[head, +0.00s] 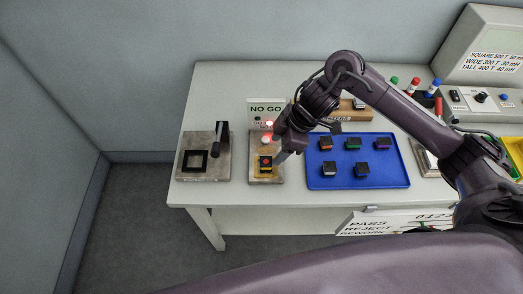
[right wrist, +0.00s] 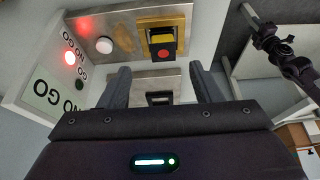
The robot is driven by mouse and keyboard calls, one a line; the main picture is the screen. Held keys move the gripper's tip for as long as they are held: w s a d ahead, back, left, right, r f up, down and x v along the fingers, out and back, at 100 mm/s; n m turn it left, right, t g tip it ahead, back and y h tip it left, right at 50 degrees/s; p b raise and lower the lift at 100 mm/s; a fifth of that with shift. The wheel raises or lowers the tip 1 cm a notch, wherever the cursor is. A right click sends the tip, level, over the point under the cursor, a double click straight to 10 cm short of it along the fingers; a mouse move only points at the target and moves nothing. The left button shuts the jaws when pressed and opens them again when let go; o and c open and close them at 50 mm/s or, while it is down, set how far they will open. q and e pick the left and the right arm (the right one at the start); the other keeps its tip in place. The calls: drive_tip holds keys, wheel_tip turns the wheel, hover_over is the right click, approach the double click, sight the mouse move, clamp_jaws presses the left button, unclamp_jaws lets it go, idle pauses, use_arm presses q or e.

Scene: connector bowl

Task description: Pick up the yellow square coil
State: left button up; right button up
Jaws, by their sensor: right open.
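The yellow square coil (head: 265,163) appears to be the yellow and black block with a red round spot on top. It sits in a yellowish seat on the metal test plate (head: 265,178), beside the NO GO sign. In the right wrist view the coil (right wrist: 162,40) lies beyond my fingertips, roughly centred between them. My right gripper (head: 281,151) is just right of and above the coil in the head view. In the wrist view its fingers (right wrist: 160,70) are spread apart with nothing held between them. My left gripper does not show.
A NO GO sign (head: 265,108) with a lit red lamp stands behind the plate. A blue tray (head: 342,181) with several coils lies to the right. Another plate (head: 203,174) with a black square frame and dark post stands to the left.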

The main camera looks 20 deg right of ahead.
sight(266, 161)
drive_tip(key=shift+a+f, duration=0.2)
drive_tip(key=shift+f, duration=0.25)
drive_tip(key=shift+s+a+f+p, duration=0.15)
drive_tip(key=shift+a+f+p, duration=0.2)
drive_tip(key=shift+f, duration=0.2)
drive_tip(key=shift+s+a+f+p, duration=0.1)
drive_tip(key=shift+a+f+p, duration=0.2)
drive_tip(key=shift+f, duration=0.25)
drive_tip(key=x, duration=0.2)
drive_tip(key=shift+w+a+f, duration=0.15)
drive_tip(key=shift+w+f, duration=0.05)
drive_tip(key=shift+f, duration=0.15)
drive_tip(key=shift+w+a+f, duration=0.1)
drive_tip(key=shift+a+f, duration=0.05)
drive_tip(key=shift+f, duration=0.25)
drive_tip(key=c, duration=1.1)
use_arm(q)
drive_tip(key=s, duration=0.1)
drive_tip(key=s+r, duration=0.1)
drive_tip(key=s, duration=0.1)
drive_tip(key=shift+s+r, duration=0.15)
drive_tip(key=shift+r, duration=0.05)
use_arm(e)
drive_tip(key=shift+o, duration=0.2)
